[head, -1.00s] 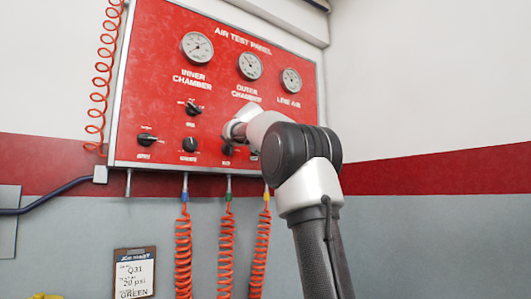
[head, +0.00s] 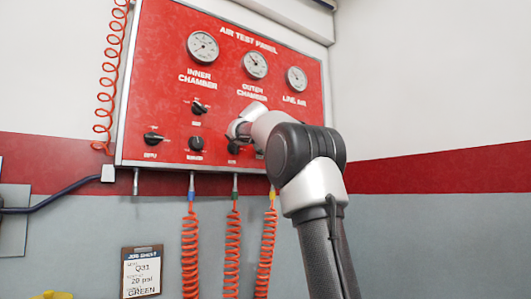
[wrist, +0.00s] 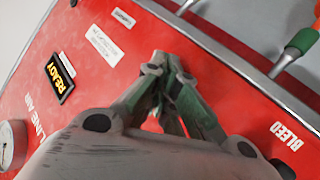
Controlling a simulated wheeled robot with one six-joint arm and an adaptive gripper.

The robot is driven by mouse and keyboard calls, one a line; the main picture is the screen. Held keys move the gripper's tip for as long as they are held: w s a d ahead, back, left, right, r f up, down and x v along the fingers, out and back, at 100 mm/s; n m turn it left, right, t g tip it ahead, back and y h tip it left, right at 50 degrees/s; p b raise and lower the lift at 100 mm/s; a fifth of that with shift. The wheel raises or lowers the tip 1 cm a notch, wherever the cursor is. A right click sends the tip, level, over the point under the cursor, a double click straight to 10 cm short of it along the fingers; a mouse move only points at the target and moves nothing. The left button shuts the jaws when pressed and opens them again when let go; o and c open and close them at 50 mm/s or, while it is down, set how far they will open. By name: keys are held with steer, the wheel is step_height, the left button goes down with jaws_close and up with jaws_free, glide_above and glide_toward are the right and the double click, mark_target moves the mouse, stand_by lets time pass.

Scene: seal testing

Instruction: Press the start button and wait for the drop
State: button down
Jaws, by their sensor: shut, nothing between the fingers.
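The red air test panel (head: 170,60) hangs on the wall, with its gauges and knobs facing me. My gripper (wrist: 165,58) is shut and empty, its fingertips pointing at the red panel face. I cannot tell whether they touch it. I see no start button in either view; the fingers and my arm hide part of the panel. A dark display reading READY in yellow letters (wrist: 60,77) is left of the fingers in the wrist view. In the head view my own arm hides the gripper's fingers.
Inner chamber (head: 202,46), outer chamber (head: 255,66) and line air (head: 297,79) gauges sit high on the panel. Black knobs (head: 196,143) sit lower. Orange coiled hoses (head: 190,250) hang below. A job sheet clipboard (head: 141,272) is at lower left. The right wall is clear.

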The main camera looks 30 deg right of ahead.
steer(key=shift+w, duration=0.2)
stand_by(0.4)
steer(key=shift+w, duration=0.25)
steer(key=shift+s, duration=0.45)
steer(key=s, duration=0.6)
stand_by(0.5)
steer(key=shift+d, duration=0.1)
stand_by(0.6)
